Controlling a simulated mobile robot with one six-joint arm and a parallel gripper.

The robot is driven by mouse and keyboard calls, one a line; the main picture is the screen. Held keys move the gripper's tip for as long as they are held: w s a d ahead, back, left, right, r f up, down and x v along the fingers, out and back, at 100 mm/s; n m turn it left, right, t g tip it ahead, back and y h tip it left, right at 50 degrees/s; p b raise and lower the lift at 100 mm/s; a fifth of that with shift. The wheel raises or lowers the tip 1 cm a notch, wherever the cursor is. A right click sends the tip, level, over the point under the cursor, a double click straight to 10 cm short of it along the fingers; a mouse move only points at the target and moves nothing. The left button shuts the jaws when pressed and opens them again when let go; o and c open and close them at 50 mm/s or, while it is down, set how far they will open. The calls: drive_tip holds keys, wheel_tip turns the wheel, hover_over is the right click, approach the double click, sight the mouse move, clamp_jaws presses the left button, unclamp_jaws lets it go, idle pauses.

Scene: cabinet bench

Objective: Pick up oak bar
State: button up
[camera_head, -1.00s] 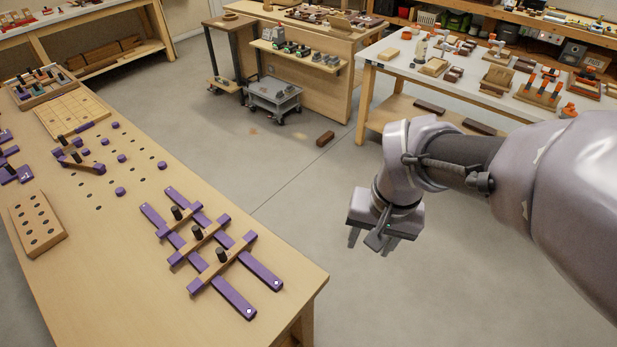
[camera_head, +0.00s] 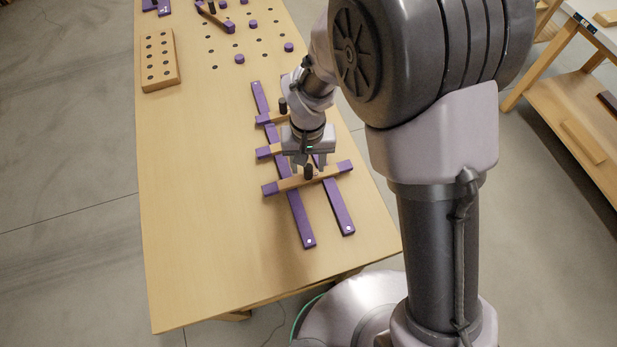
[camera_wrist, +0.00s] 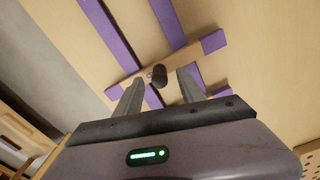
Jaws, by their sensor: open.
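Three oak bars with purple ends and a dark upright knob lie across two purple rails. The nearest oak bar (camera_head: 286,184) also shows in the wrist view (camera_wrist: 184,60). My gripper (camera_head: 308,167) points down over this bar and is open and empty. In the wrist view its fingertips (camera_wrist: 158,76) appear on either side of the dark knob (camera_wrist: 158,72), with a gap to each side. I cannot tell how far the tips reach down beside the knob. The middle bar (camera_head: 264,152) and far bar (camera_head: 264,119) are partly hidden behind my gripper and wrist.
The purple rails (camera_head: 340,208) lie on the wooden bench (camera_head: 205,235). The bench is clear to the left and in front. A drilled wooden block (camera_head: 160,62) and several purple pegs (camera_head: 240,59) stand farther back. Another table (camera_head: 575,50) is at right.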

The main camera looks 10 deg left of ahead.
drive_tip(key=shift+f, duration=0.95)
drive_tip(key=shift+s+r, duration=0.1)
drive_tip(key=shift+r, duration=0.1)
clamp_jaws()
